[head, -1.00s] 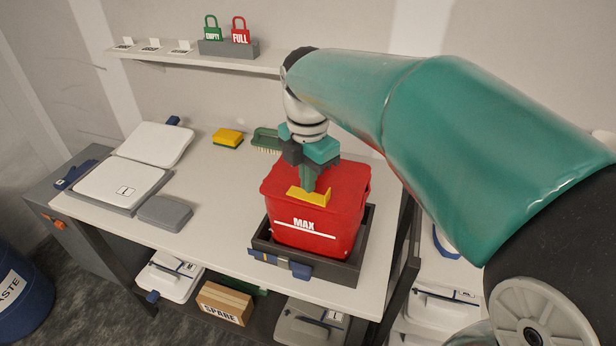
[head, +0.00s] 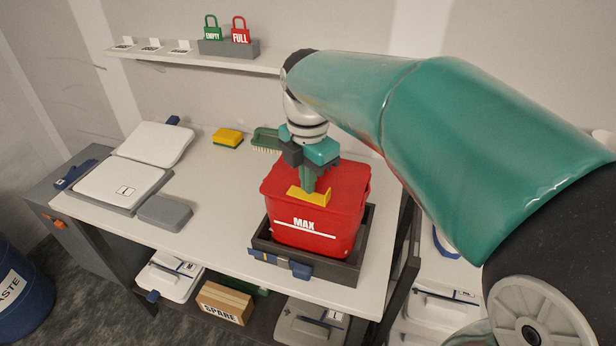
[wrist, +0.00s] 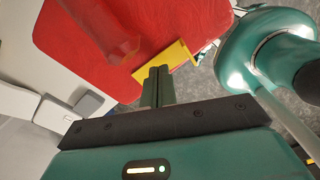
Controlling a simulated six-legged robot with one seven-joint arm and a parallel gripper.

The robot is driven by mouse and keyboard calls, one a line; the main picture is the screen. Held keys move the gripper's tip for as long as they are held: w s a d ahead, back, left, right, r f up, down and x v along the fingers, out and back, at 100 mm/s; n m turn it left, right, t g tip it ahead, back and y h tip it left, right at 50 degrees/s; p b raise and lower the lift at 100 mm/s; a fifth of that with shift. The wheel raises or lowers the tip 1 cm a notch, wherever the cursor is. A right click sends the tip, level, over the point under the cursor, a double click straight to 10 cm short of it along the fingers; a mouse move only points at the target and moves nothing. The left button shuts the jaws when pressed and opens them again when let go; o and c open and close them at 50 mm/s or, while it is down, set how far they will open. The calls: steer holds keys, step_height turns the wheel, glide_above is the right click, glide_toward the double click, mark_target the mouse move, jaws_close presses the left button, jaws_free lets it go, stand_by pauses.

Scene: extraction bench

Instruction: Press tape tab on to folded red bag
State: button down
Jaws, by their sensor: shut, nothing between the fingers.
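The folded red bag (head: 335,215) stands upright in a dark grey tray (head: 340,272) on the bench, with "MAX" and a white line on its front. Its red top also fills the upper part of the wrist view (wrist: 85,45). The yellow tape tab (head: 318,198) lies at the top front edge of the bag; in the wrist view it is a yellow strip (wrist: 178,54) along the red edge. My gripper (head: 309,188) points down over the tab, shut and empty. Its fingertips are at or very near the tab; I cannot tell whether they touch.
A yellow sponge (head: 228,137) and a green brush (head: 266,138) lie behind the bag. White lidded items (head: 120,185) and a grey block (head: 164,212) sit at left. A shelf (head: 150,55) with green and red padlocks runs along the wall. The bench middle is clear.

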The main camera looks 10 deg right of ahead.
mark_target(310, 197)
steer(key=shift+f, duration=0.7)
stand_by(1.2)
steer(key=shift+r, duration=3.55)
steer(key=shift+s+d+m, duration=0.15)
steer(key=shift+s+m, duration=0.15)
steer(key=shift+m, duration=0.2)
steer(key=s+d+f+m+t, duration=0.1)
steer(key=s+f+m+t, duration=0.1)
steer(key=s+m, duration=0.5)
steer(key=s+d+f+m+t, duration=0.2)
steer(key=s+f+m, duration=0.3)
steer(key=m, duration=1)
steer(key=shift+s+m+t, duration=0.3)
steer(key=shift+s+t, duration=0.5)
steer(key=shift+s, duration=0.3)
